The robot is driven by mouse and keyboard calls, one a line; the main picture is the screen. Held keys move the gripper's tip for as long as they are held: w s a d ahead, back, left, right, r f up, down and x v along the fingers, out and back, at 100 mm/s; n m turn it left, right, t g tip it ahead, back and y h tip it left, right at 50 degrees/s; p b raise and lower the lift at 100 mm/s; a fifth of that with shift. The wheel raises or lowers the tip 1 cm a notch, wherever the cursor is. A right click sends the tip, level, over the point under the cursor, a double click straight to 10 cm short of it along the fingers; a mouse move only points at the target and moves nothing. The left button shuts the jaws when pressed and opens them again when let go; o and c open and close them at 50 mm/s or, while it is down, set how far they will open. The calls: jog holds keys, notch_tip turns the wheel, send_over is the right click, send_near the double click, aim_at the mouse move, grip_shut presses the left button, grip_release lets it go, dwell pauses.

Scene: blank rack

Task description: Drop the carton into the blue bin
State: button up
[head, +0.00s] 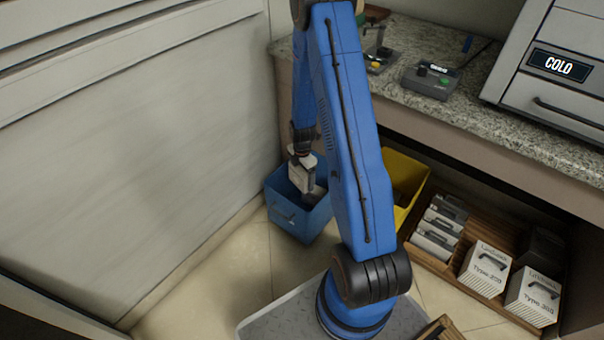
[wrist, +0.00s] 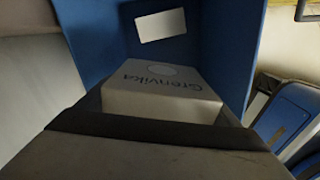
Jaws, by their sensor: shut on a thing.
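The blue bin (head: 291,219) stands on the floor at the centre of the head view, close to the pale wall. My gripper (head: 307,182) points down at the bin's opening and is shut on the carton. In the wrist view the pale grey carton (wrist: 160,105), marked "Grenvika", shows beyond the dark edge of my gripper. The blue walls of the bin (wrist: 226,50) rise around the carton in that view. The lower part of the carton is hidden, and I cannot tell whether it touches the bin's bottom.
A yellow bin (head: 412,172) stands to the right, partly behind my blue arm. A low wooden rack (head: 435,264) holds several cartons under the granite counter (head: 480,112). A machine marked "COLD" (head: 560,80) stands on the counter. The pale wall (head: 140,150) is close on the left.

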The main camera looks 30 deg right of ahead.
jog(key=shift+f, duration=0.2)
jog(key=o, duration=0.9)
jog(key=shift+r, duration=0.1)
notch_tip(320, 180, up, 11)
jog(key=shift+r, duration=0.4)
